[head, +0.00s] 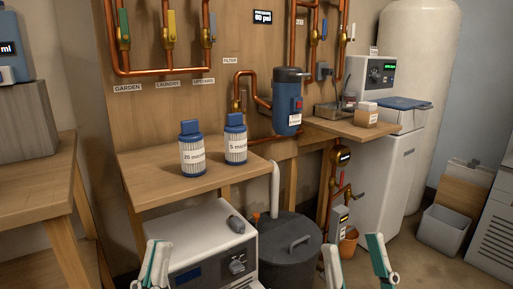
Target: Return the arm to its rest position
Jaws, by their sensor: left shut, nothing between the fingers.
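My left gripper (157,246) shows at the bottom edge of the head view, left of centre. Its teal and white fingers are together and hold nothing. It appears in front of the left side of a white box-shaped appliance (195,240). My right gripper (352,243) is at the bottom edge, right of centre. Most of both arms is out of view.
A wooden shelf (150,192) holds two filter cartridges, one marked 20 micron (192,155) and one 5 micron (236,145). A dark lidded tank (288,262) stands below. A blue filter housing (288,110) hangs on the panel. A wooden table (35,195) is at left.

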